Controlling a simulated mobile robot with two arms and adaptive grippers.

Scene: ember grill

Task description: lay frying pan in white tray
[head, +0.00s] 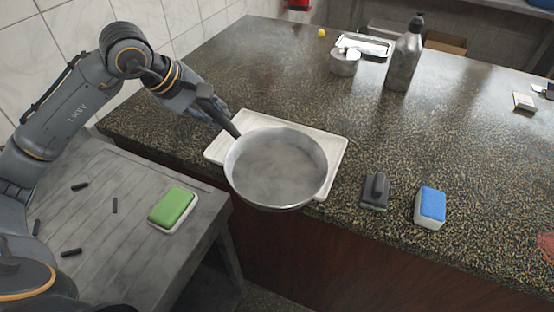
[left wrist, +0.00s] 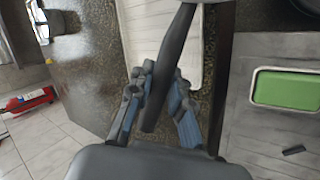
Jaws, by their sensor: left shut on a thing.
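The frying pan (head: 276,165) is a round grey metal pan with a dark handle. It is over the white tray (head: 335,150) on the speckled counter, its front edge reaching past the tray's near side. I cannot tell whether the pan touches the tray. My left gripper (head: 222,118) is shut on the pan's handle, at the tray's upper left. In the left wrist view the gripper (left wrist: 163,98) has its fingers on both sides of the dark handle (left wrist: 172,65), with the white tray (left wrist: 140,30) beyond. My right gripper is not in view.
A green sponge (head: 172,205) lies on the grey side table at left. A dark-handled block (head: 375,190) and a blue-topped sponge (head: 431,206) sit right of the tray. A metal bottle (head: 404,60) and small pot (head: 344,62) stand farther back. The counter's middle right is clear.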

